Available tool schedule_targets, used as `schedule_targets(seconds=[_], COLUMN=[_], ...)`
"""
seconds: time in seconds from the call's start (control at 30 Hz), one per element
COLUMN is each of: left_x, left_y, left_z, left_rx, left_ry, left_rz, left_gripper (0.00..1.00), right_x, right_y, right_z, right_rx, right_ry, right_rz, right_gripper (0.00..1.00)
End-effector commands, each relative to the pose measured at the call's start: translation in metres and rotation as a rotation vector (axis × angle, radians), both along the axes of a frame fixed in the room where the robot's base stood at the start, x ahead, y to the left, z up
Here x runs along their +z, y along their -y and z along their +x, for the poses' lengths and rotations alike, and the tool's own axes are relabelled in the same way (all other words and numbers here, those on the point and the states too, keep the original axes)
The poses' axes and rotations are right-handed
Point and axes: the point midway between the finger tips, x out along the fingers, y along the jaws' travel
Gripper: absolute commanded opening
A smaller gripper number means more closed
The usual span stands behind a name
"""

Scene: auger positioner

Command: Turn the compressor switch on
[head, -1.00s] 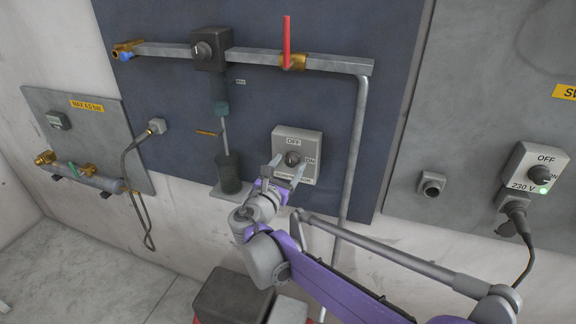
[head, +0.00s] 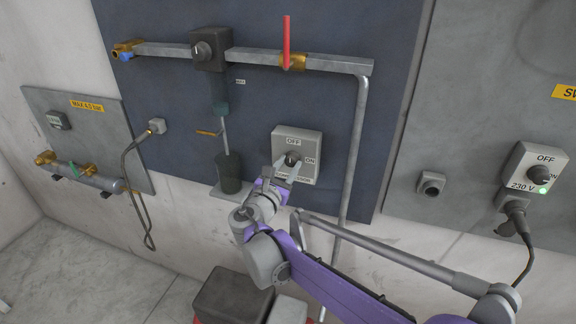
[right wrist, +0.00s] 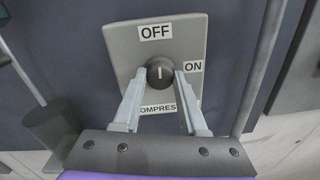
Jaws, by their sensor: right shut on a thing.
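The compressor switch (head: 297,146) is a grey box on the dark blue panel, with OFF at its top and ON at its right. It fills the middle of the right wrist view (right wrist: 190,38). Its round black knob (right wrist: 160,72) has a white mark that points up toward OFF. My right gripper (head: 288,163) is at the switch, its two fingers on either side of the knob and shut on it. The fingers also show in the right wrist view (right wrist: 158,85). They cover part of the lower label. My left gripper is not in view.
A metal pipe (head: 356,150) runs down right of the switch. A dark cylinder (head: 229,173) stands to its left. A red lever (head: 287,42) is above. A 230 V switch box (head: 537,165) with a green light and plugged cable is at the far right.

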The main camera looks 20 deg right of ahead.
Motion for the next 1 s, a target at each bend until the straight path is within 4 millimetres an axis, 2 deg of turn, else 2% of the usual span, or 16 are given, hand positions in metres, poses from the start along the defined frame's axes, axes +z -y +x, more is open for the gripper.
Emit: schedule_targets(seconds=[0.27,1.0], left_x=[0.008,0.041], left_y=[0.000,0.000], left_z=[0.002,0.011], left_rx=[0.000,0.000], left_ry=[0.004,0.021], left_rz=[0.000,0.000], left_gripper=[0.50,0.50], right_x=[0.001,0.002], right_y=[0.000,0.001], right_z=[0.000,0.000], right_rx=[0.000,0.001], right_ry=[0.095,0.486], right_rz=[0.140,0.720], right_gripper=[0.00,0.00])
